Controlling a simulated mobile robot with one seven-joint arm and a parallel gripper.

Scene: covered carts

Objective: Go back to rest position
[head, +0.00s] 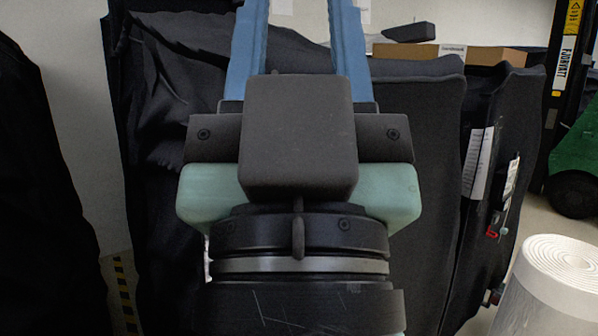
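My gripper (298,50) is in the middle of the head view, very close to the camera and pointing up. Its two blue fingers stand well apart, with only a view of the wall and dark cover between them. Their tips run out of the top of the picture. No object shows between the visible parts of the fingers. The gripper body and wrist hide much of the cart behind.
Carts under dark covers (420,150) stand behind my gripper, with cardboard boxes (490,56) on top. Another dark cover (40,210) fills the left edge. A white roll (560,285) stands at lower right. A green vehicle (576,160) is at far right, with some bare floor nearby.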

